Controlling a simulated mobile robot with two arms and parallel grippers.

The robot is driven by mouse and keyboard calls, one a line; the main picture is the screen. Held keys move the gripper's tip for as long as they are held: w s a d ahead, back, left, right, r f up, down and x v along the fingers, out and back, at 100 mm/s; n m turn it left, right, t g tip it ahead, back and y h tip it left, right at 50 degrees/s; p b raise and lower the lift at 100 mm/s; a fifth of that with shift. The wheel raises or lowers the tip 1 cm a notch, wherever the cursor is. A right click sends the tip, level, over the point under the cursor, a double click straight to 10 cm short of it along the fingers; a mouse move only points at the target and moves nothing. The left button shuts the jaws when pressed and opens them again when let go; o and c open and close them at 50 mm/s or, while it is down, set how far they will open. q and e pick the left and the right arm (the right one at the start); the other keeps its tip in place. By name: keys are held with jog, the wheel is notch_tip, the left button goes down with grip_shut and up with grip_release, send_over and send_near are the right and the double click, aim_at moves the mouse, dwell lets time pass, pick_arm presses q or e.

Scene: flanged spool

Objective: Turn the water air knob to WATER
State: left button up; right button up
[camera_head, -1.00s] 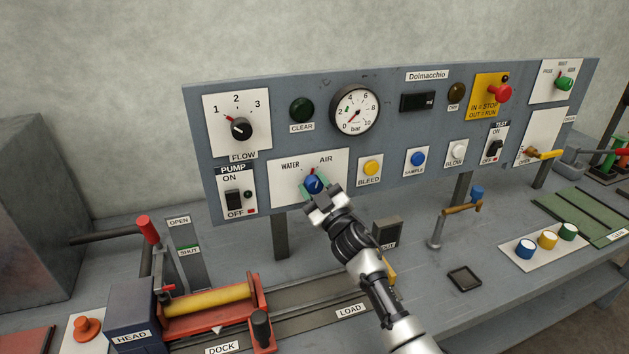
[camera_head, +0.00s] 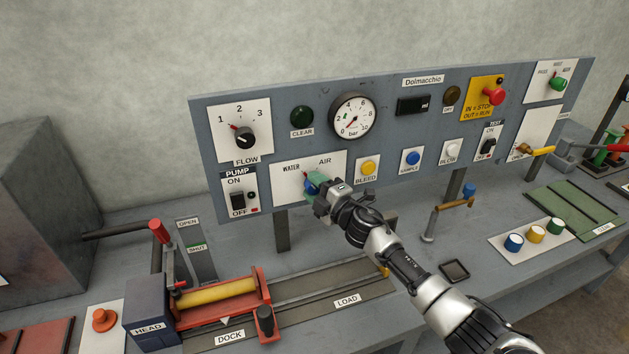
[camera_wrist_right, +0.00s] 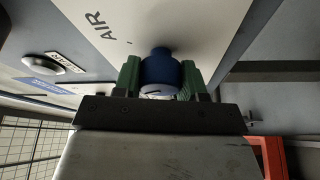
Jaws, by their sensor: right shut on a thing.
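The blue water air knob (camera_head: 311,186) sits on a white plate (camera_head: 283,185) in the lower part of the grey panel. A small red mark shows at its top left, on the side of the WATER label (camera_head: 291,168); the AIR label (camera_head: 325,161) is up to the right. My right gripper (camera_head: 316,188) is shut on the knob, coming from the lower right and hiding part of it. In the right wrist view the blue knob (camera_wrist_right: 160,68) sits between the green fingers of my right gripper (camera_wrist_right: 160,80). My left gripper is out of view.
The PUMP switch (camera_head: 238,200) is left of the plate and the yellow BLEED button (camera_head: 368,168) is close on the right, near my wrist. A pressure gauge (camera_head: 352,117) is above. A red dock with a yellow roller (camera_head: 216,293) stands on the bench below.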

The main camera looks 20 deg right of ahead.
jog(key=shift+n, duration=0.4)
jog(key=o, duration=0.9)
jog(key=shift+o, duration=0.2)
jog(key=r+b+v, duration=0.1)
jog(key=v, duration=0.9)
jog(key=shift+s+d+f, duration=0.15)
jog(key=shift+s+f, duration=0.2)
jog(key=shift+f, duration=0.05)
